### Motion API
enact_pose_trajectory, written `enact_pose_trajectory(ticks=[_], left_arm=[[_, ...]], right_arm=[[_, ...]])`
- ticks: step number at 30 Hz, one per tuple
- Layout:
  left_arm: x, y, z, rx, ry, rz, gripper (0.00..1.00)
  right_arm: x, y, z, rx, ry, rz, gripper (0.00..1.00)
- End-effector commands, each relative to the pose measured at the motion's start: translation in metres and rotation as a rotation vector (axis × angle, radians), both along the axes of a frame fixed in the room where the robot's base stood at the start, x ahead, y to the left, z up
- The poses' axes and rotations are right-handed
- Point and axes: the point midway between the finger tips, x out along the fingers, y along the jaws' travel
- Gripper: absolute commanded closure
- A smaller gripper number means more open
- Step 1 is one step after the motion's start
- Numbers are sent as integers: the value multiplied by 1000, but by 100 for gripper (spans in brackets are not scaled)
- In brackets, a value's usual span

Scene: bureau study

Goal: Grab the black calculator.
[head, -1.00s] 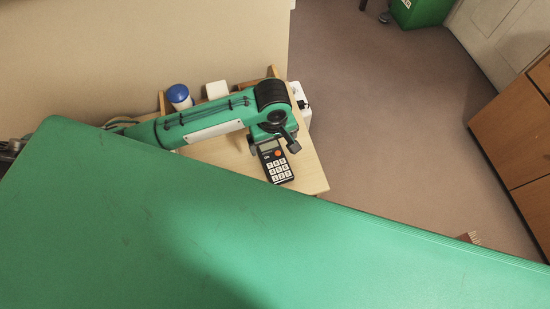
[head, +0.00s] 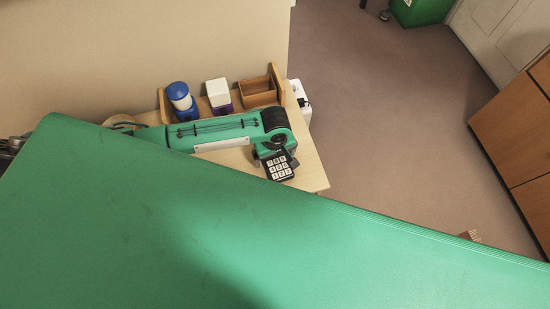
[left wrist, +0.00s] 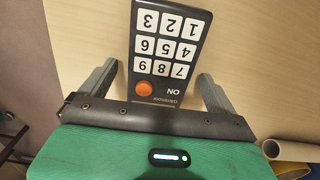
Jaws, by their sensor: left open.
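The black calculator (head: 281,169) lies on the light wooden desk top near its right front corner. In the left wrist view the calculator (left wrist: 166,52) shows its white number keys and an orange button. My left gripper (left wrist: 158,88) is open, with one finger on each side of the calculator's near end. In the head view the left gripper (head: 275,157) is over the calculator and hides its upper part. I cannot tell whether the fingers touch it. My right gripper is not in view.
Behind my left arm stand a blue-and-white container (head: 180,97), a white-and-purple box (head: 218,95) and a wooden tray (head: 258,92). A cardboard-like tube (left wrist: 290,150) is at the lower right in the wrist view.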

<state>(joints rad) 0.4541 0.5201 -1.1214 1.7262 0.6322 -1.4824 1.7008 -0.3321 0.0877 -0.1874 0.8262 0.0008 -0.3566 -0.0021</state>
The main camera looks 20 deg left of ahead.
Motion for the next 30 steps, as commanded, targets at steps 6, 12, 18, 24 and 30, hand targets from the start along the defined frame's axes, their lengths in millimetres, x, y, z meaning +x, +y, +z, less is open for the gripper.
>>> enact_pose_trajectory(ticks=[6,12,18,24,30], left_arm=[[0,0,0,0,0,0,28],[0,0,1,-1,-1,0,59],[0,0,1,-1,-1,0,59],[1,0,13,-2,-1,1,59],[1,-1,49,-5,-2,0,59]], right_arm=[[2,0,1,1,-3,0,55],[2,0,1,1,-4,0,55],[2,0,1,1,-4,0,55],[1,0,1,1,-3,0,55],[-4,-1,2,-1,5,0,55]])
